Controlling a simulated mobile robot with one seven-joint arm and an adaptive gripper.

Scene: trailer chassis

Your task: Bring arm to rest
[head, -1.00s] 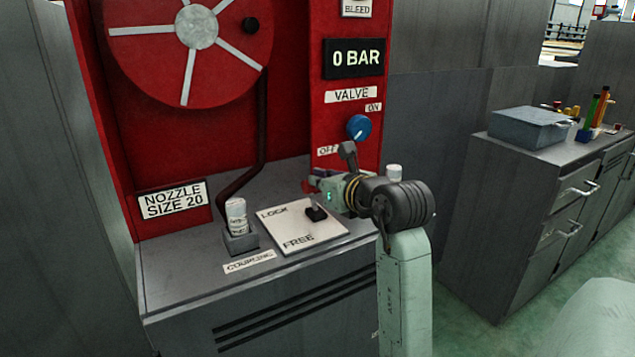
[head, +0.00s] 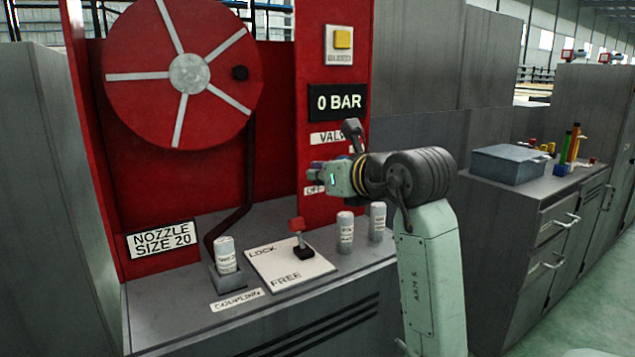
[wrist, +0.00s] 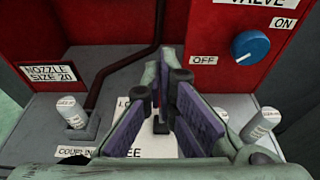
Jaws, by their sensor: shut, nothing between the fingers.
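My gripper (head: 314,172) is shut and empty. In the head view it hangs in the air in front of the red panel, above the grey cabinet top and pointing left. In the wrist view its fingers (wrist: 167,82) meet above the LOCK/FREE plate and hide much of it. In the head view the plate (head: 275,268) carries a lever with a red knob (head: 296,224), standing apart from and below my gripper. My forearm (head: 430,265) rises at the right of the cabinet. The gripper covers part of the valve labels in the head view.
A coupling cylinder (head: 225,255) stands in its holder at left. Two more cylinders (head: 345,228) (head: 377,220) stand on the cabinet top below my wrist. The blue valve knob (wrist: 250,45) is on the red panel. A grey box (head: 508,165) sits on the right bench.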

